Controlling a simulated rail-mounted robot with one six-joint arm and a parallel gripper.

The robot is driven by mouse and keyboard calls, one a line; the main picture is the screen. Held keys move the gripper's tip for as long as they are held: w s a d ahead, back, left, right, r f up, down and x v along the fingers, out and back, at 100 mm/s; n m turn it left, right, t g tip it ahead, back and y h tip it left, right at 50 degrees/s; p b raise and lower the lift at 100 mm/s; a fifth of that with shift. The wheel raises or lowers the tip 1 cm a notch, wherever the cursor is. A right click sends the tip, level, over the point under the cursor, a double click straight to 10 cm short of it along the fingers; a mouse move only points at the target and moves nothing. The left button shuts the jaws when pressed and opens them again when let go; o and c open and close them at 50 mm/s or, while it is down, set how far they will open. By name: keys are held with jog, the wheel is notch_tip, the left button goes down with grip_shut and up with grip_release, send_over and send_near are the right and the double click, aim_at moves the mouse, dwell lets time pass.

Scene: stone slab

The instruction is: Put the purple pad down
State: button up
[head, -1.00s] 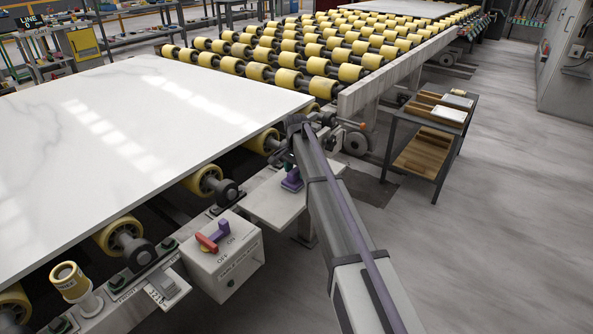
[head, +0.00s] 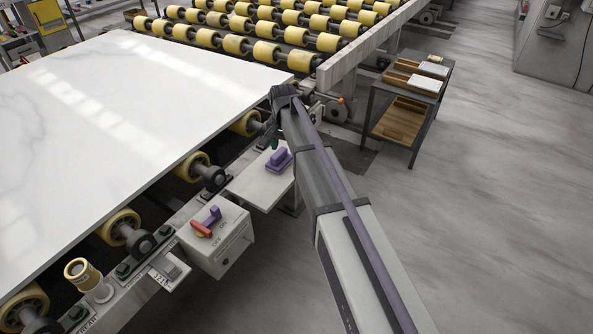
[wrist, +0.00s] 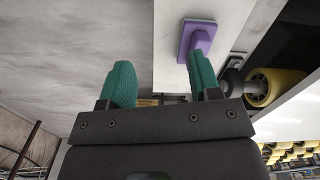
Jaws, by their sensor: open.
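The purple pad (head: 279,159), a flat base with a raised grip, rests on the light side shelf (head: 258,184) beside the conveyor. In the wrist view the pad (wrist: 197,40) lies on the pale shelf surface, beyond the fingertips and toward the right finger. My gripper (wrist: 163,82) has its two green fingers spread with nothing between them, apart from the pad. In the head view the fingers are mostly hidden behind my arm, with a bit of green showing just above the pad.
A large white slab (head: 150,90) lies on yellow rollers left of the shelf. A switch box (head: 215,240) with a red and purple handle and a yellow-capped post (head: 82,271) stand nearer. A cart (head: 408,105) with trays stands at right. The floor is clear.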

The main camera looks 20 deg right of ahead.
jog(key=s+n, duration=0.7)
jog(key=s, duration=2.2)
jog(key=r+p, duration=0.2)
jog(key=w+r+p, duration=0.1)
jog(key=r+p, duration=0.1)
jog(key=shift+r, duration=0.3)
jog(key=o, duration=0.8)
